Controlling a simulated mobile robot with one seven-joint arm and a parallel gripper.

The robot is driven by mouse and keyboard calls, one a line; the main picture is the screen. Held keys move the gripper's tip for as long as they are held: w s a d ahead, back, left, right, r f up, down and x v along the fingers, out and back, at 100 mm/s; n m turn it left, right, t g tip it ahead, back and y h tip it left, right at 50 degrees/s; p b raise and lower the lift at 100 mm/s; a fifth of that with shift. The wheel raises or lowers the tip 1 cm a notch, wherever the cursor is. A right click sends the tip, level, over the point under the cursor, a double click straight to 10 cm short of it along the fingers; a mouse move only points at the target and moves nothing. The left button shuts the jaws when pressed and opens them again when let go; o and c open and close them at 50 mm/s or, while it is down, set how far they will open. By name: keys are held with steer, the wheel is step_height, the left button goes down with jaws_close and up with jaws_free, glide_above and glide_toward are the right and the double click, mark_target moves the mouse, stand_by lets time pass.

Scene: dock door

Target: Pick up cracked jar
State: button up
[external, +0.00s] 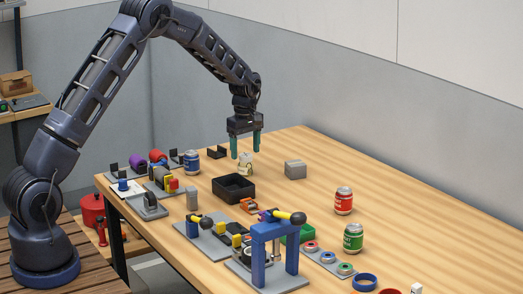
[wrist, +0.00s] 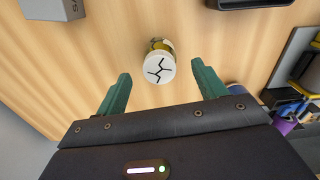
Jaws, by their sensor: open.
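The cracked jar (external: 246,164) stands on the table just below my gripper in the external view. It is small and cream coloured. In the wrist view the jar (wrist: 160,67) shows a pale round top with a black zigzag crack mark. My gripper (external: 245,155) points down with its green fingers apart. In the wrist view the open gripper (wrist: 160,78) has one finger to each side of the jar's lower edge, with gaps on both sides. Nothing is held. The exact height between the fingertips and the jar is hard to tell.
A black open bin (external: 234,188) stands in front of the jar, and a grey block (external: 295,169) is to its right. A blue can (external: 192,162) is to the left. Red (external: 343,201) and green cans are farther right. The table behind the jar is clear.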

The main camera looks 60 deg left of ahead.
mark_target(246, 155)
steer(key=shift+f, duration=2.8)
steer(key=c, duration=1.1)
steer(key=shift+r, duration=0.15)
